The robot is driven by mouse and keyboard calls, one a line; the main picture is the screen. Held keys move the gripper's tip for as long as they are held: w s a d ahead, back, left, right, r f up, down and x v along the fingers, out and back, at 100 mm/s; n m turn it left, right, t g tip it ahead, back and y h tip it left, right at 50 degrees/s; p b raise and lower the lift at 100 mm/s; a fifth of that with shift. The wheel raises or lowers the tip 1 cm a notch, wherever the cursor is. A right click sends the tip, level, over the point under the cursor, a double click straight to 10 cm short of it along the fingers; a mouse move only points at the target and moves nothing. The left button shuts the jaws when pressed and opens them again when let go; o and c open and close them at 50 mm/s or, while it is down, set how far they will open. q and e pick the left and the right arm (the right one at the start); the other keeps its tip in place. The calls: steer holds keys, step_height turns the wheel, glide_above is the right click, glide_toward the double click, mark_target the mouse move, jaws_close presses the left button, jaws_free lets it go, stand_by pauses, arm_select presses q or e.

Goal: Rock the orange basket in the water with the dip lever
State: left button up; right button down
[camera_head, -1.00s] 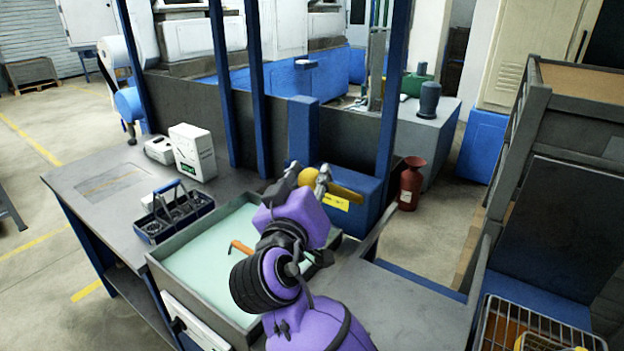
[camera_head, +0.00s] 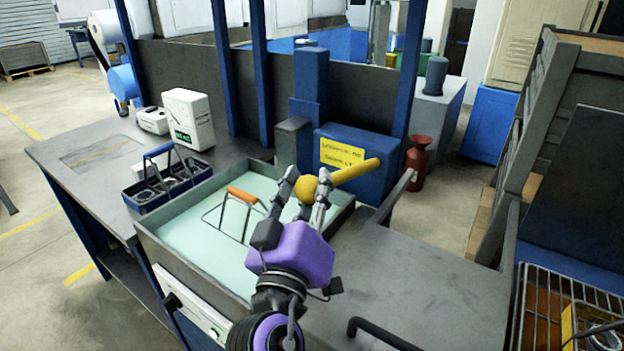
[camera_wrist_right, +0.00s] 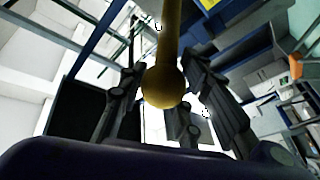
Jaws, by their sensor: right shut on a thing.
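The dip lever (camera_head: 352,172) is a yellow bar with a round knob (camera_wrist_right: 166,88), sticking out by a blue box behind the water tank. My right gripper (camera_head: 308,184) is shut on the knob, with a finger on either side of it. The bar slopes down toward my gripper. The orange basket shows its orange handle (camera_head: 243,194) and wire frame standing out of the pale green water (camera_head: 190,240); its lower part is hard to make out. My left gripper is not in view.
The blue box (camera_head: 370,190) carries a yellow label. A blue caddy (camera_head: 150,192) and a white box (camera_head: 189,120) stand on the bench left of the tank. A bare grey table (camera_head: 420,280) lies at the right, with a wire basket (camera_head: 540,320) at its edge.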

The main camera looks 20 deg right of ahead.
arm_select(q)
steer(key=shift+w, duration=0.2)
arm_select(e)
steer(key=shift+s+f, duration=0.1)
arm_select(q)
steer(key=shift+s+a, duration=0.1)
arm_select(e)
steer(key=c, duration=1.6)
jaws_free()
steer(key=shift+c, duration=0.2)
steer(key=o, duration=0.3)
steer(key=shift+s+a, duration=0.1)
steer(key=shift+s+a+f, duration=0.1)
steer(key=shift+s+a, duration=0.05)
steer(key=shift+s, duration=0.05)
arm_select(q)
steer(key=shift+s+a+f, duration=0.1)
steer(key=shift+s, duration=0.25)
arm_select(e)
steer(key=v, duration=1.1)
steer(key=shift+s, duration=0.25)
